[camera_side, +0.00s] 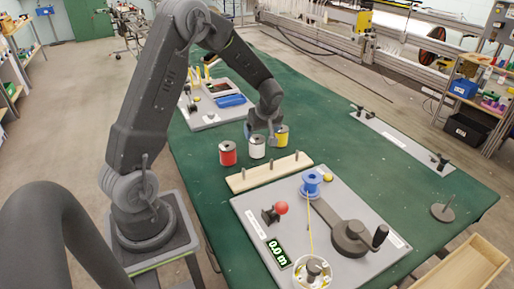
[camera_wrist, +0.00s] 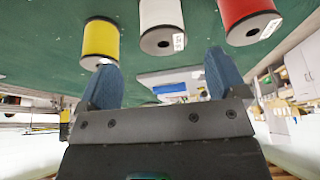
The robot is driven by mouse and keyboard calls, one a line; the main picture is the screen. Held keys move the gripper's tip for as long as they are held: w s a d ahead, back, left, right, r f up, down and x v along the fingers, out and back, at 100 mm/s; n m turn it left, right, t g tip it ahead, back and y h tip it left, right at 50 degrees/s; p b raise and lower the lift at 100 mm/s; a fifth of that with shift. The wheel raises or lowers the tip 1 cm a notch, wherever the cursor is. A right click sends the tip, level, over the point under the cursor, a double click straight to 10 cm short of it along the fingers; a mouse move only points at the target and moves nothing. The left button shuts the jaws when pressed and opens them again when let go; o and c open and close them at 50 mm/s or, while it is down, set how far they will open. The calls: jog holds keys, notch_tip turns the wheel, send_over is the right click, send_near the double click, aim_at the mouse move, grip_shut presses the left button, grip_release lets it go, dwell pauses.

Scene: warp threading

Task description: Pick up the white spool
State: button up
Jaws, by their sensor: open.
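The white spool (camera_side: 257,147) stands upright on the green table, in the middle of a row of three in the side view. It also shows at the top centre of the wrist view (camera_wrist: 160,20). My gripper (camera_side: 271,137) is close above the row, near the white and yellow spools, and partly covers the gap between them. In the wrist view my two blue fingertips (camera_wrist: 161,78) are wide apart with nothing between them. The white spool lies beyond the fingers, apart from them.
The red spool (camera_side: 228,153) and the yellow spool (camera_side: 282,136) flank the white one closely. A wooden rack with pegs (camera_side: 262,175) stands in front. A grey board with a crank (camera_side: 300,236) lies nearer the camera. The table's right side (camera_side: 350,150) has clear room.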

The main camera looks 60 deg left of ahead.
aim_at(259, 140)
jog(key=x, duration=0.9)
jog(key=shift+s+a, duration=0.1)
jog(key=shift+a, duration=0.15)
jog(key=c, duration=1)
